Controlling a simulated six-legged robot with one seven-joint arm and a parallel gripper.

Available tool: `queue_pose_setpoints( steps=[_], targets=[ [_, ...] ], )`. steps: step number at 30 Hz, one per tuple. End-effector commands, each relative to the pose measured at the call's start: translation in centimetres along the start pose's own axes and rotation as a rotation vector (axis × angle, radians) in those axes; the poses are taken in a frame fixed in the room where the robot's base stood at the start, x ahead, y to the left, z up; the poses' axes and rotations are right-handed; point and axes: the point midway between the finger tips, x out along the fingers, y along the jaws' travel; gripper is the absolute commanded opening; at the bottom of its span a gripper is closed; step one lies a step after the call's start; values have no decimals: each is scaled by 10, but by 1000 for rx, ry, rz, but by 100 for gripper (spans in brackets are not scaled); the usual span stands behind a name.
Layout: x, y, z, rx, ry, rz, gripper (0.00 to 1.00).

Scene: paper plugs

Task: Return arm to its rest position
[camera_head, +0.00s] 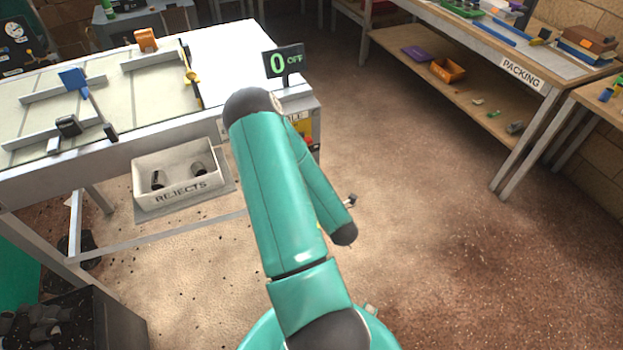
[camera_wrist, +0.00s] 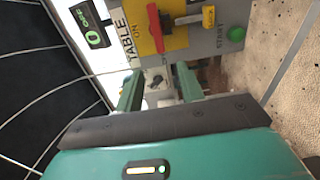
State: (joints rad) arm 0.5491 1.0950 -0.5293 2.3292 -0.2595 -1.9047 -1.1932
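My arm (camera_head: 275,185) is folded, teal with dark joints, in the middle of the head view, with its elbow beside the table's right end. My gripper (camera_wrist: 158,82) shows in the wrist view as two green fingers with a clear gap between them. I see nothing held in it. It faces the table's control panel (camera_wrist: 190,42), and I cannot tell the exact distance. In the head view the fingers are mostly hidden behind the arm.
The white-topped table (camera_head: 235,50) stands close at left, with a "0 OFF" display (camera_head: 284,61). A rejects bin (camera_head: 180,188) under it holds two dark pieces. The packing bench (camera_head: 470,40) is at right. Open floor (camera_head: 420,180) lies between.

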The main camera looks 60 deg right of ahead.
Motion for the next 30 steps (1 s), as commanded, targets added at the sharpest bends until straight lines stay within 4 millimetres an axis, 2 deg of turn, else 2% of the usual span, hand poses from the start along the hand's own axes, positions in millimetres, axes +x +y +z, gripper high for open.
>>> queue_pose_setpoints(
  steps=[6,23,26,30],
  targets=[
    [-12,0,0,0,0,0,38],
    [-11,0,0,1,0,0,38],
    [-6,4,-3,17,-5,-4,38],
    [18,19,-15,98,-27,-37,38]
  ],
)
